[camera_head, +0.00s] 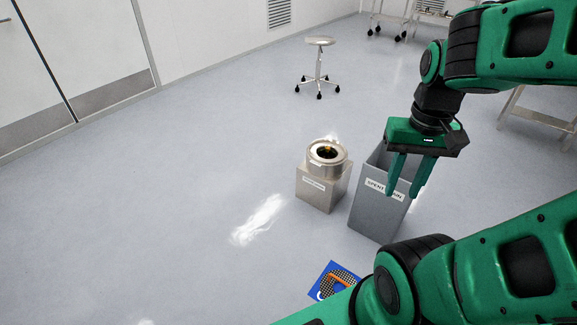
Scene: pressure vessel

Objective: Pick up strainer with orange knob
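A steel pressure vessel (314,165) stands open on a labelled metal box. Inside its round opening, something dark with a small orange-yellow spot (327,151) shows; it may be the strainer and its knob, but it is too small to tell. A dark mesh piece with an orange bar (344,279) lies on a blue mat on the floor, partly hidden by my arm. My gripper (402,190) points down with two green fingers apart and nothing visible between them. It appears in front of the grey bin, right of the vessel.
A tall grey open bin (376,212) with a white label stands just right of the metal box (317,190). The blue mat (321,283) lies near my arm. A wheeled stool (319,65) stands farther back. The floor at left is clear.

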